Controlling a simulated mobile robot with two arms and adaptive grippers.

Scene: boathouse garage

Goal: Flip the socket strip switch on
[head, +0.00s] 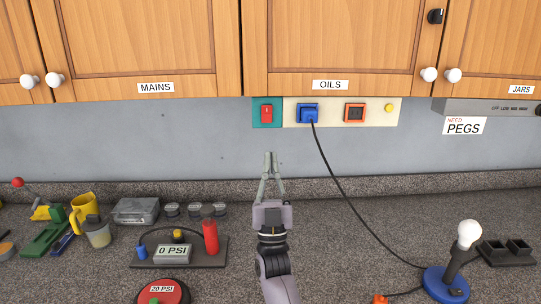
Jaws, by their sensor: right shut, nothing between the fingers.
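The socket strip (336,124) is a cream panel on the grey wall, under the cabinet labelled OILS. At its left end a red rocker switch (267,113) sits on a teal plate. A blue plug (308,114) with a black cord fills one socket. To its right are an orange-framed socket (355,113) and a round yellow button or lamp (389,108). My right gripper (268,155) is shut and empty, pointing up toward the wall, below the red switch and apart from it in the picture. My left gripper is not in view.
The black cord (338,184) runs down from the plug to a bulb lamp (467,236) on a blue base at right. A pressure stand (178,253), yellow mug (83,205) and clear box (136,211) stand at left. Cabinets (150,45) overhang the strip.

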